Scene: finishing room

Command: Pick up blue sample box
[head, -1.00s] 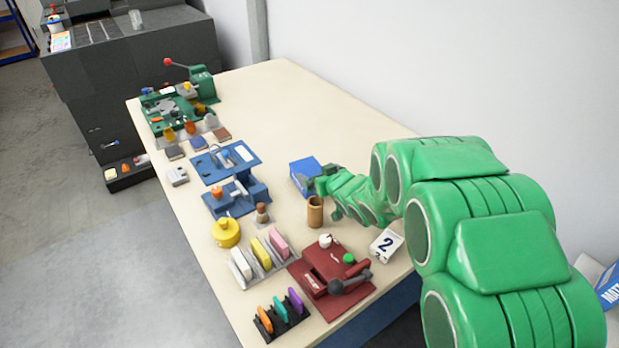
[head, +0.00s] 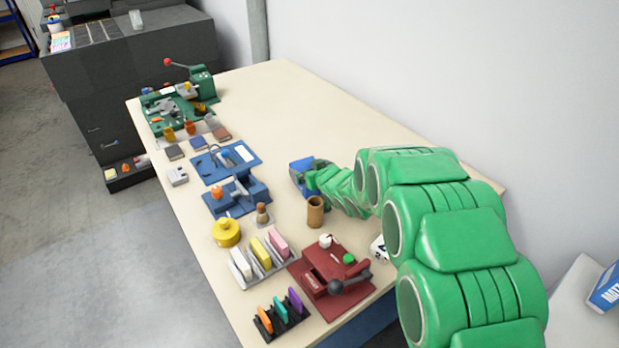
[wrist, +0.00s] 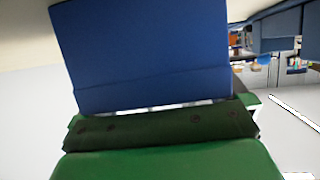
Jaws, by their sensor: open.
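The blue sample box (head: 298,169) stands on the cream table, right of the blue fixture. In the head view my green gripper (head: 312,178) is at its near right side, and the arm covers part of the box. In the wrist view the box (wrist: 145,55) fills the upper middle, close in front of the green gripper body (wrist: 155,130). My gripper is open. Its fingertips are hard to make out, and I cannot tell whether they touch the box.
A brown wooden cup (head: 315,212) stands close below the arm. A blue fixture (head: 236,195) and a dark red fixture (head: 330,278) are nearby. A white numbered block (head: 378,247) is partly hidden by my arm. The table (head: 310,110) is clear behind the box.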

